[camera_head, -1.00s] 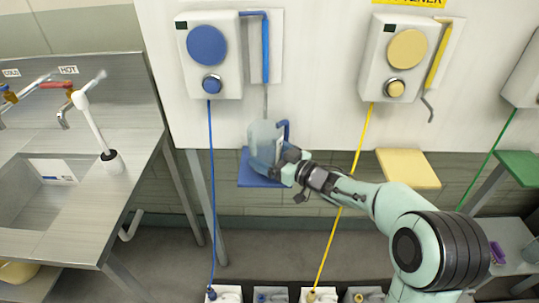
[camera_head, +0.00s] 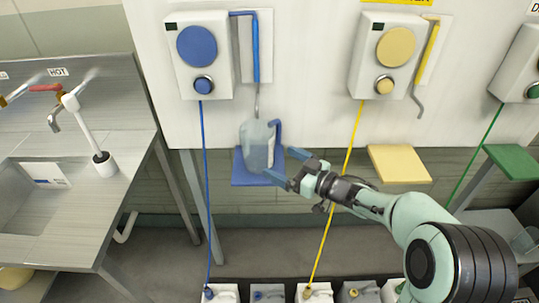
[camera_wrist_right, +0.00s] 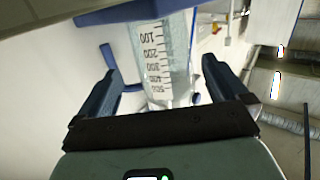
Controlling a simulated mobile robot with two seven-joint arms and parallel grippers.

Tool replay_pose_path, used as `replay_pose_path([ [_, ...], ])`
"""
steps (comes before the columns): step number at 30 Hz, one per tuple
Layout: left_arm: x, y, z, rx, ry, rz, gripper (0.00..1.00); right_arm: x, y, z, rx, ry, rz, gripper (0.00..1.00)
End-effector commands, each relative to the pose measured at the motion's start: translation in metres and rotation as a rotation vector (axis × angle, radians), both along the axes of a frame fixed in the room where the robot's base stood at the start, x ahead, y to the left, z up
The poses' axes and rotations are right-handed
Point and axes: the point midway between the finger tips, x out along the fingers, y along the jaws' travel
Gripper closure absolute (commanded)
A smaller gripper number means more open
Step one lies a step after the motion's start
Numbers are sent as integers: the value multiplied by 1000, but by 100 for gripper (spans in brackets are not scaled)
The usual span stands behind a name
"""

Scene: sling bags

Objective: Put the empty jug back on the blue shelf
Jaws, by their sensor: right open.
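The jug (camera_head: 257,145) is clear and pale with a blue handle, and it stands upright on the blue shelf (camera_head: 246,181) below the blue dispenser. My right gripper (camera_head: 294,166) is open, just to the right of the jug, with its fingers pointing at the handle side. In the right wrist view the jug (camera_wrist_right: 165,55) with its printed scale shows ahead, between and beyond the two open blue fingers (camera_wrist_right: 158,88). The jug looks empty, though its contents are hard to judge. My left gripper is not in view.
The blue dispenser (camera_head: 201,60) and its spout hang above the jug. A yellow shelf (camera_head: 399,164) and a green shelf (camera_head: 513,160) are to the right. A yellow hose (camera_head: 338,195) hangs by my right wrist. A steel sink (camera_head: 35,185) is at left.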

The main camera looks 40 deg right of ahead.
Motion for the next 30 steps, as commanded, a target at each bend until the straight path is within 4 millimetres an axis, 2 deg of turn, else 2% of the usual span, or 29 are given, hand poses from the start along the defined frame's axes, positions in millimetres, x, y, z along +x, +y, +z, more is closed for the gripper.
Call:
replay_pose_path([
  [3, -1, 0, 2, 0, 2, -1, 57, -21, -4, 2, 1, 0, -3, 0],
  [9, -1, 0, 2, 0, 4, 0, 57, -39, -7, 3, 1, -1, 0, 0],
  [30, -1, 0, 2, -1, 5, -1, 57, -41, -8, 2, 0, 0, 0, 0],
])
